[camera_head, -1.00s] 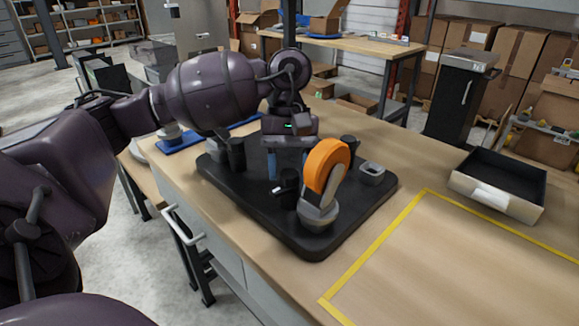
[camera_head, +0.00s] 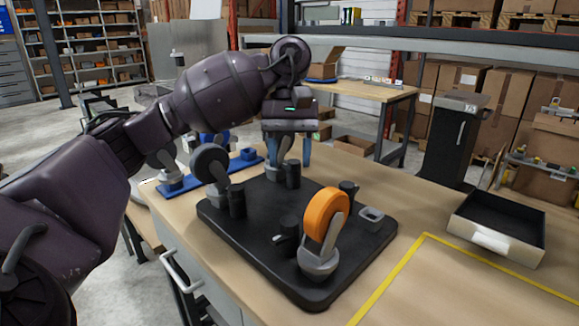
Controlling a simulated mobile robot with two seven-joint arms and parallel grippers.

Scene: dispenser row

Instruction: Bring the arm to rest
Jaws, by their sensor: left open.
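My left arm (camera_head: 200,95) comes in from the left and reaches over the back of the black plate (camera_head: 240,232) on the workbench. My left gripper (camera_head: 289,152) points down above the plate's back edge, its blue-grey fingers apart. A grey part shows between or behind the fingers; I cannot tell whether they touch it. An orange wheel (camera_head: 327,213) in a grey fork (camera_head: 318,260) stands on the front right of the plate, clear of the gripper. A dark wheel (camera_head: 210,163) in a grey fork stands at the plate's back left. My right gripper is out of view.
Black posts (camera_head: 237,201) and a small grey square piece (camera_head: 371,217) stand on the plate. A blue strip (camera_head: 176,186) lies behind it. An open black tray (camera_head: 500,218) is at the right. Yellow tape (camera_head: 395,268) marks bare bench at front right.

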